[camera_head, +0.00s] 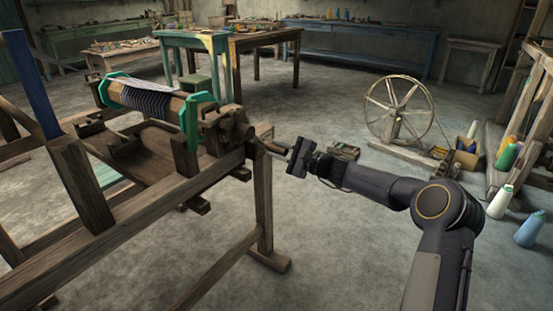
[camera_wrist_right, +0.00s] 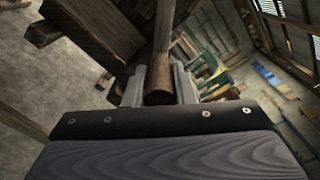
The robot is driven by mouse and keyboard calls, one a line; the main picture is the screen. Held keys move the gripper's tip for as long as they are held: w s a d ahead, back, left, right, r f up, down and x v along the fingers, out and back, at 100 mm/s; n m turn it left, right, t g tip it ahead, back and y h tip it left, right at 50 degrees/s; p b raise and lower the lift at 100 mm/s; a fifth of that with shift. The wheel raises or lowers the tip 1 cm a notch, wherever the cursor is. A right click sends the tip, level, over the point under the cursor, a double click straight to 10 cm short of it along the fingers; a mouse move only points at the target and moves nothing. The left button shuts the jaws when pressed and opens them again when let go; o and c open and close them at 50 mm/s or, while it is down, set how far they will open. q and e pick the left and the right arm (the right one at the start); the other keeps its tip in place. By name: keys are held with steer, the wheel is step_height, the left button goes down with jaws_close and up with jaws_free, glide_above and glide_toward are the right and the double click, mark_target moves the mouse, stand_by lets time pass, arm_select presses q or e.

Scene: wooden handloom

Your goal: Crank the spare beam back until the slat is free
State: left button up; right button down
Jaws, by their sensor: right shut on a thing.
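The spare beam (camera_head: 150,99) lies across the wooden loom, wound with dark and pale thread between two green end flanges (camera_head: 190,122). A pale slat or sheet edge (camera_head: 165,84) lies along its top; I cannot tell whether it is caught. A wooden crank handle (camera_head: 273,147) sticks out from the beam's right end. My right gripper (camera_head: 290,153) is at this handle. In the right wrist view its two grey fingers are shut around the round wooden handle (camera_wrist_right: 160,70). My left gripper is not in view.
The loom's wooden frame (camera_head: 150,218) fills the left side. A spinning wheel (camera_head: 398,112) stands on the floor at right, with bottles (camera_head: 499,202) nearer. A small tray (camera_head: 343,152) lies beyond my gripper. Floor right of the loom is mostly clear.

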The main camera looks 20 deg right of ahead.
steer(key=shift+w+d+r+n, duration=0.1)
steer(key=shift+d+r+n, duration=0.1)
steer(key=shift+n, duration=0.1)
steer(key=c, duration=1.2)
jaws_free()
steer(key=v, duration=0.7)
steer(key=shift+s+d+p, duration=0.2)
steer(key=shift+s+p, duration=0.15)
steer(key=shift+p, duration=0.1)
